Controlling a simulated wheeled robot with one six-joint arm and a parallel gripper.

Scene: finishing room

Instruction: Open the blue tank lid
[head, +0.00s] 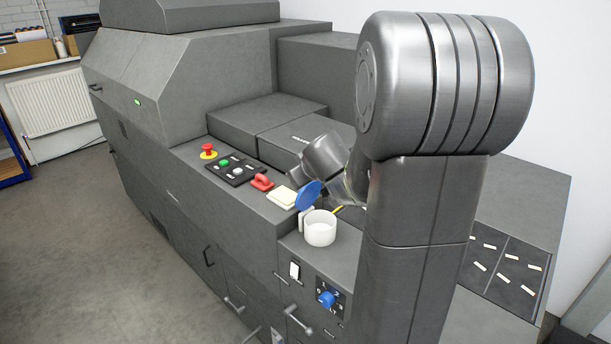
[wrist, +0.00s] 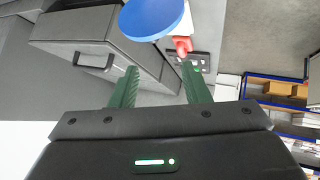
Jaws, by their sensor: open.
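The blue tank lid (head: 309,195) stands tilted up at the back left of the round white tank (head: 320,230), whose open mouth shows. In the wrist view the lid (wrist: 152,18) is a blue disc at the top, just beyond my fingertips. My gripper (wrist: 160,69) is open, with its two green fingers apart and nothing between them. The lid looks clear of the fingers, but I cannot judge the exact gap. In the head view my arm hides most of the gripper.
The tank sits on a grey machine top (head: 345,255). Beside it are a cream block (head: 282,197), a red handle (head: 262,182) and a button panel (head: 233,168) with a red stop knob (head: 208,151). A blue dial (head: 327,298) is on the front. Floor at left is clear.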

